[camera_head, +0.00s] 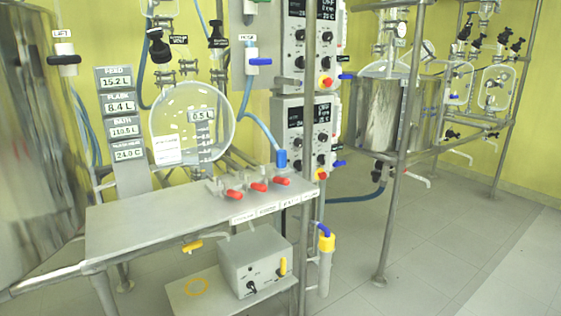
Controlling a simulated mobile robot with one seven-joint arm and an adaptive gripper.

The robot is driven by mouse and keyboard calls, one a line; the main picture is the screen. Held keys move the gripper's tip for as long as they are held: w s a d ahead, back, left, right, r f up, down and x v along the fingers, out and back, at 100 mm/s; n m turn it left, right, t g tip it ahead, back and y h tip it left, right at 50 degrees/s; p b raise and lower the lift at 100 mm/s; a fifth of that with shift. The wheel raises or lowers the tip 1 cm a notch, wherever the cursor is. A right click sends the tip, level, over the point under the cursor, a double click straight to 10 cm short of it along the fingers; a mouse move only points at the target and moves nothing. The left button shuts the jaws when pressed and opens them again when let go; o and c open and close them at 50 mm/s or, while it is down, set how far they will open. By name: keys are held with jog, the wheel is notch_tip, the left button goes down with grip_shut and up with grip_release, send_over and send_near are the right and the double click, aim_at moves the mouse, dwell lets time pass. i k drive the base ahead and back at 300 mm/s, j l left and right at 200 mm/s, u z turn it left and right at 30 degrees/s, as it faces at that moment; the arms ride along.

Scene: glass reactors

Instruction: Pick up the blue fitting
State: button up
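A small blue cylindrical fitting (281,159) is at the lower end of a light blue hose (262,125), near the back right corner of the grey bench (140,220). I cannot tell whether it rests on the bench or hangs just above it. Another blue piece (323,230) sits at the top of a yellow-collared tube (326,262) below the bench's right end. My gripper is not in view.
Red-handled valves (259,187) stand near the fitting. A round glass flask (193,122) is behind the bench. Control panels (307,130) and a metal post (396,160) stand to the right. A grey box (255,262) is on the lower shelf. The right floor is open.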

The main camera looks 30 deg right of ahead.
aim_at(282, 166)
jog(key=z, duration=1.25)
jog(key=i+j+z, duration=0.1)
jog(key=z, duration=0.25)
jog(key=i+j+z, duration=0.1)
jog(key=z, duration=0.2)
jog(key=i+j+z, duration=0.15)
jog(key=z, duration=0.2)
jog(key=i+j, duration=0.25)
jog(key=j, duration=0.15)
jog(key=i+j, duration=0.2)
jog(key=j, duration=0.15)
jog(key=i+j, duration=0.25)
jog(key=j, duration=0.15)
